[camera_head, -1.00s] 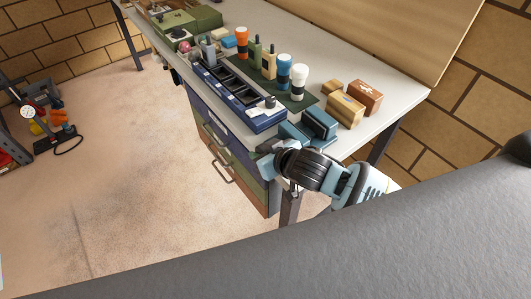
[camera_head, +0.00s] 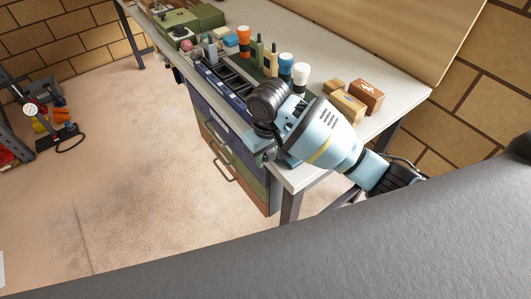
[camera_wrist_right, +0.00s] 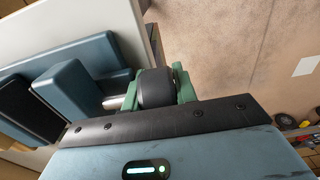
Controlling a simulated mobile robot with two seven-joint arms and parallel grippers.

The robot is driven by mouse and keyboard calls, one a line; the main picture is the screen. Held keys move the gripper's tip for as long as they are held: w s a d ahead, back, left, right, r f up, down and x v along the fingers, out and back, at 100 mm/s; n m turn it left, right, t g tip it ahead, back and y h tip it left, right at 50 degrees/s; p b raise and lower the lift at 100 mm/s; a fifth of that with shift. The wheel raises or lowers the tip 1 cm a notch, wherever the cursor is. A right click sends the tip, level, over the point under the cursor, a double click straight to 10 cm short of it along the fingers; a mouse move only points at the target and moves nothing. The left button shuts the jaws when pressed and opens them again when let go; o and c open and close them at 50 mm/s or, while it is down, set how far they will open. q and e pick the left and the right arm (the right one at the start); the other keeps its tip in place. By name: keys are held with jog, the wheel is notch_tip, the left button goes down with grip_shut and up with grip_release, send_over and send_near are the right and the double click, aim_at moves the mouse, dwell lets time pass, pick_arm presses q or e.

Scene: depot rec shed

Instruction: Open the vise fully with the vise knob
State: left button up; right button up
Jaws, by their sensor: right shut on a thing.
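The blue vise (camera_wrist_right: 98,55) sits at the table's edge in the wrist view, with a tilted-looking blue block (camera_wrist_right: 66,92) beside its main body. A short bright metal shaft shows between the vise and the black vise knob (camera_wrist_right: 157,88). My right gripper (camera_wrist_right: 158,84) has its green fingers on both sides of the knob and is shut on it. In the head view my right gripper (camera_head: 264,153) is at the front corner of the table, and my arm hides nearly all of the vise. How far the jaws stand apart is unclear. My left gripper is not in view.
Drawers (camera_head: 235,150) hang below the bench. The floor (camera_head: 120,160) on the left is mostly open.

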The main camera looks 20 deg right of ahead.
jog(key=g, duration=0.1)
jog(key=g+h, duration=0.1)
jog(key=g, duration=0.1)
jog(key=g+h, duration=0.1)
jog(key=g, duration=0.1)
jog(key=shift+s+d+r, duration=0.1)
jog(key=shift+s+r, duration=0.1)
jog(key=shift+s, duration=0.05)
jog(key=shift+s+g+h+b, duration=0.1)
jog(key=shift+g+h+b, duration=0.3)
jog(key=shift+g, duration=0.8)
jog(key=shift+d+f+g, duration=0.1)
jog(key=shift+g, duration=0.3)
jog(key=g+h+b, duration=0.1)
jog(key=g+b, duration=0.1)
jog(key=b, duration=0.3)
jog(key=shift+s+g, duration=0.15)
jog(key=shift+g, duration=0.25)
jog(key=shift+b, duration=0.55)
pick_arm(q)
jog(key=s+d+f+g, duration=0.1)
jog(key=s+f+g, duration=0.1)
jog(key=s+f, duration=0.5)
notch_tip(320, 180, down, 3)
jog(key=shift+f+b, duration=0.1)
jog(key=shift+b, duration=0.35)
pick_arm(e)
jog(key=shift+r+g+h, duration=0.2)
jog(key=shift+g+h, duration=0.1)
jog(key=shift+s, duration=0.1)
